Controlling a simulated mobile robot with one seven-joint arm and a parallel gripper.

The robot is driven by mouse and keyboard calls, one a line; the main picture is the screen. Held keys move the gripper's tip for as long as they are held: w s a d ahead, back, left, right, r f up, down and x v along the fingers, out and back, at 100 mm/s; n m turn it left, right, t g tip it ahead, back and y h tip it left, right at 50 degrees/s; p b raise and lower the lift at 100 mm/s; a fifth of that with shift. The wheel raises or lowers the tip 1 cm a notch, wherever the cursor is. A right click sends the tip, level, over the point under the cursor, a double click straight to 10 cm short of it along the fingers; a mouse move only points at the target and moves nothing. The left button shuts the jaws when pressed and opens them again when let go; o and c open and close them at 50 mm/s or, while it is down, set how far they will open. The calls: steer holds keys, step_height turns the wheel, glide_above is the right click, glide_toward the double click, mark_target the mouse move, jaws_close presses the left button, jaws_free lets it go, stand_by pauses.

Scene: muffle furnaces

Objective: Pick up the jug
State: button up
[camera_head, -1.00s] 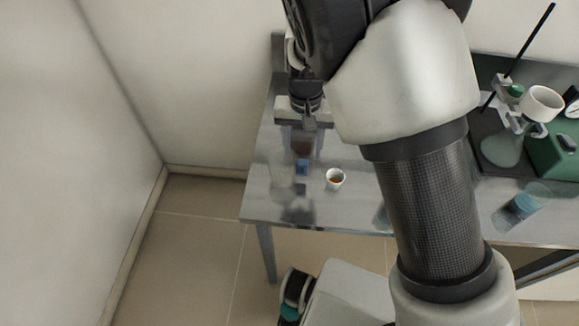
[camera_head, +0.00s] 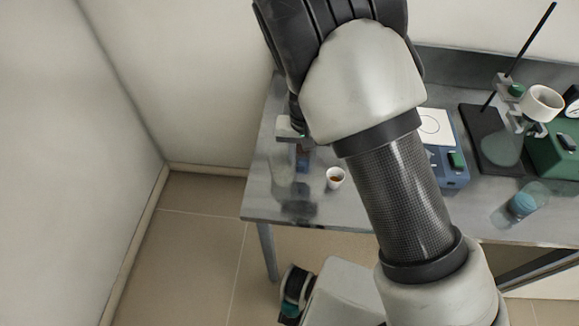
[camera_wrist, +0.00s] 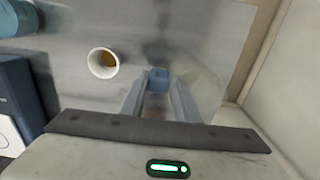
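The jug (camera_head: 281,168) appears to be the faint clear vessel near the table's left end, with a blue part (camera_head: 303,165) on its right side that looks like its handle. In the wrist view, its clear body (camera_wrist: 207,88) stands right of the fingers and the blue part (camera_wrist: 158,76) shows between them, towards the tips. My gripper (camera_wrist: 159,90) is open, its fingers apart on either side of the blue part. I cannot tell whether they touch it. In the head view, my arm partly hides the gripper (camera_head: 301,154).
A small white cup (camera_head: 335,182) with orange-brown contents stands close right of the jug. Further right are a blue device with a white top (camera_head: 436,125), a blue-capped clear container (camera_head: 522,205), a stand with a flask (camera_head: 502,148) and a green device (camera_head: 558,150). A wall closes the left.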

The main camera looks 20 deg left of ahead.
steer(key=c, duration=0.4)
steer(key=shift+r, duration=0.1)
